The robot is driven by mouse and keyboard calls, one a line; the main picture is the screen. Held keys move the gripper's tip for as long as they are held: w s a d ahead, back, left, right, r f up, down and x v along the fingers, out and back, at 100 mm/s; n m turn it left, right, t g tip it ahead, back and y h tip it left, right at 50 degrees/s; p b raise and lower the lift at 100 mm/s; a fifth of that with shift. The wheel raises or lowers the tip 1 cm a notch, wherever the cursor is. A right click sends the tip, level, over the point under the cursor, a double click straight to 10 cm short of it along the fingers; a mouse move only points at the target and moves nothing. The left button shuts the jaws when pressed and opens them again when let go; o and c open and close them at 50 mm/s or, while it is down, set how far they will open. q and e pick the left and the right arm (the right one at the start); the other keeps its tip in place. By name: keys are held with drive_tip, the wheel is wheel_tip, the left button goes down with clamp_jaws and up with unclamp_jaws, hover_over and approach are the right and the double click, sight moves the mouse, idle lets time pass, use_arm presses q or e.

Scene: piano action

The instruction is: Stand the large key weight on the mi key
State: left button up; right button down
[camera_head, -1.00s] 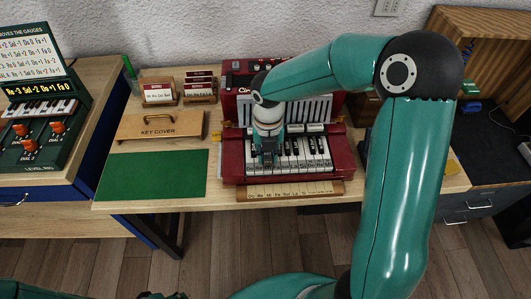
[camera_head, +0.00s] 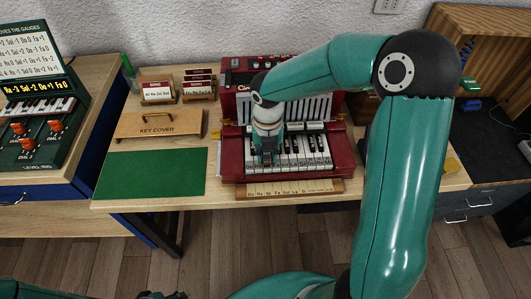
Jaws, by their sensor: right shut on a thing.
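The red piano action (camera_head: 228,160) stands on the wooden table, with a row of white and black keys (camera_head: 305,155). A note-name strip (camera_head: 290,188) lies along its front; its small lettering is hard to read. My right gripper (camera_head: 266,160) points down over the left part of the keys, its tips at key level. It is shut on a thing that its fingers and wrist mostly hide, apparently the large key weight. I cannot tell whether this touches a key or which key is under it. The mi key cannot be singled out. My left gripper is not in view.
The wooden key cover (camera_head: 158,125) and a bare green mat (camera_head: 150,174) lie left of the piano action. Card holders (camera_head: 157,92) stand behind. A gauge console (camera_head: 45,130) with orange dials is at far left. My right arm hides the table's right part.

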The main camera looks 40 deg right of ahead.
drive_tip(key=shift+f, duration=0.3)
drive_tip(key=c, duration=0.9)
unclamp_jaws()
